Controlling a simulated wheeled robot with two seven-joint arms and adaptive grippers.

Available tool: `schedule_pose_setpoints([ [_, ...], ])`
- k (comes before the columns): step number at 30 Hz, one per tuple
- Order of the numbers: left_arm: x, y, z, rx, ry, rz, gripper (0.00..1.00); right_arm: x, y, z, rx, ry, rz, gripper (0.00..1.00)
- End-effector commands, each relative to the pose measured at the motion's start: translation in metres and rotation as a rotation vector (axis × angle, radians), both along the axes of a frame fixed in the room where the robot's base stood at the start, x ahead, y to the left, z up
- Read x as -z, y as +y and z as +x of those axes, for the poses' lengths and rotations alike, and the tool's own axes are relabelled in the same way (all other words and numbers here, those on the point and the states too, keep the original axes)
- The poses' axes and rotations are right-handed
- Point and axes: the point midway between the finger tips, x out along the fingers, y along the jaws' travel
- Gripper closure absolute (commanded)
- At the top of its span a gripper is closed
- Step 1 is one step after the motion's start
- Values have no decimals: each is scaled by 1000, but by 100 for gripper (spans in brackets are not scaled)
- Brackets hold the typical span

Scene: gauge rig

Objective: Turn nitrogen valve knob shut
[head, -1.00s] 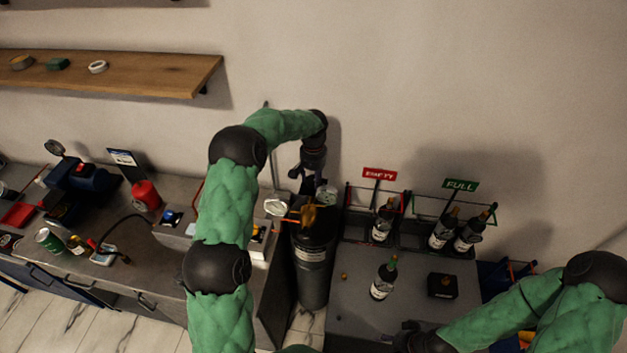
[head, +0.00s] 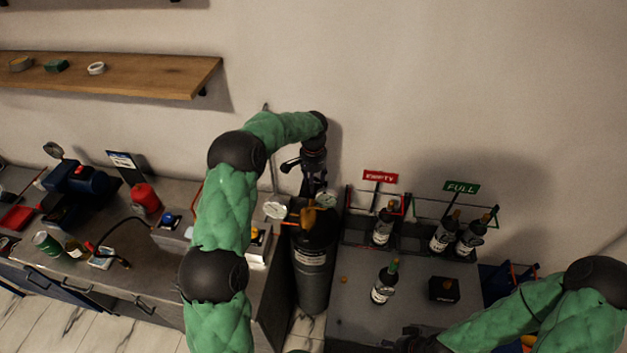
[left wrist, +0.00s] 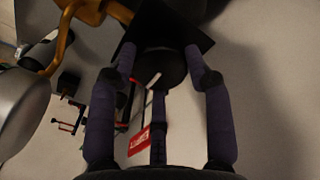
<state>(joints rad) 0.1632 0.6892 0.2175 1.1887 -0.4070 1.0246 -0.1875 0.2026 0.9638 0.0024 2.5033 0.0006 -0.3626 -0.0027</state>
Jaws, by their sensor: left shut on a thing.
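The nitrogen cylinder (head: 312,275) is dark grey and stands upright between the two counters, with brass fittings (head: 309,215) and gauges on top. My left gripper (head: 314,188) reaches down over it from above. In the left wrist view, a round black knob (left wrist: 163,70) with a pale and red mark sits in front of a black square plate (left wrist: 155,22). My left gripper's fingers (left wrist: 161,62) are on both sides of the knob, shut on it. In the head view the knob is hidden by the gripper. My right gripper (head: 408,340) is low at the bottom edge, its fingers unclear.
A round gauge (head: 275,210) sticks out left of the cylinder top; another (head: 326,200) is to its right. The right counter (head: 350,315) holds bottles, a black box (head: 444,289) and racks with EMPTY (head: 380,176) and FULL (head: 461,187) signs. The wall is close behind.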

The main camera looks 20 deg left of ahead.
Motion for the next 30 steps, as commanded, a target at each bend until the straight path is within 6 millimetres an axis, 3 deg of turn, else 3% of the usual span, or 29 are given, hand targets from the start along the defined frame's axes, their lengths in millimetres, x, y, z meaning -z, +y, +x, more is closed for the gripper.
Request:
schedule_pose_setpoints([
  [7, 4, -1, -3, 3, 12, -1, 82, 0, 0, 0, 0, 0, 0, 43],
  [8, 4, -1, -3, 3, 12, -1, 47, 0, 0, 0, 0, 0, 0, 43],
  [10, 4, -1, -3, 3, 11, -2, 27, 0, 0, 0, 0, 0, 0, 43],
  [23, -3, 0, 0, 0, 1, 0, 26, 0, 0, 0, 0, 0, 0, 43],
  [30, -40, 0, 1, 0, -2, 0, 26, 0, 0, 0, 0, 0, 0, 43],
])
